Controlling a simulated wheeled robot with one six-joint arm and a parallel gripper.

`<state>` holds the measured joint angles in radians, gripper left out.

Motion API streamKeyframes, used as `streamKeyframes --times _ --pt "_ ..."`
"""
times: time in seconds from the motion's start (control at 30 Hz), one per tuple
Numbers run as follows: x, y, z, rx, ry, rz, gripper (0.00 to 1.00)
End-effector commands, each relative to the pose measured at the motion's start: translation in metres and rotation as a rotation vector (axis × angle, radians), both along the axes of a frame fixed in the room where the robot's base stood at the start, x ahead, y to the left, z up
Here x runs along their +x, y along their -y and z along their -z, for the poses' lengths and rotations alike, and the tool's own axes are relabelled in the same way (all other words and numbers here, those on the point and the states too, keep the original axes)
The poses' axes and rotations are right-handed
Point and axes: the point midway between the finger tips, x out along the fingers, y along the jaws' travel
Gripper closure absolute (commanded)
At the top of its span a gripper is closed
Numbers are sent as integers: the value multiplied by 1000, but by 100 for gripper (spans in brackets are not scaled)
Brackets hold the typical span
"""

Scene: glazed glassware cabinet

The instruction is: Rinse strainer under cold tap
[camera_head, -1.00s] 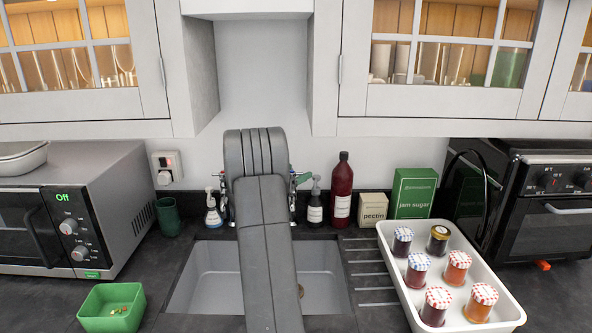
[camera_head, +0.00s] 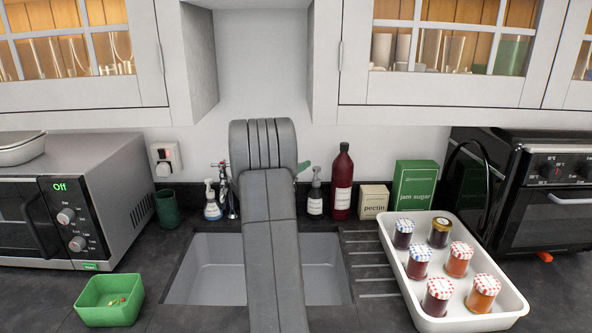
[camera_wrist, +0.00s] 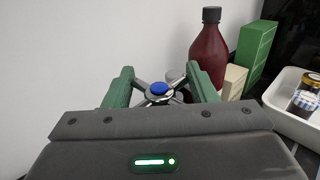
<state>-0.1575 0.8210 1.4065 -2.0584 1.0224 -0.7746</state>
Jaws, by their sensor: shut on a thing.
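My gripper (camera_wrist: 159,80) has green fingers, closed on both sides of a cross-shaped tap handle with a blue centre cap, the cold tap (camera_wrist: 158,89), in the wrist view. In the head view my arm hides this tap and most of the gripper; only a bit of green finger shows to the right of the arm. A second tap (camera_head: 222,175) stands left of my arm at the back of the sink. The grey sink (camera_head: 208,262) lies under my arm, which covers its middle. I see no strainer; the covered part of the sink is hidden.
Right of the taps stand a soap bottle (camera_head: 315,197), a dark red bottle (camera_head: 342,185), a pectin box (camera_head: 373,201) and a jam sugar box (camera_head: 414,187). A white tray (camera_head: 455,325) of jars is at right, a green tub (camera_head: 108,315) at left. Cabinets hang above.

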Motion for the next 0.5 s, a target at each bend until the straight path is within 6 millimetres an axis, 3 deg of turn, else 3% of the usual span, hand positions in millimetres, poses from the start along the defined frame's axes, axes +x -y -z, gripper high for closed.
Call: streamKeyframes --times 0.5 --pt "2 -2 4 0 8 -205 71"
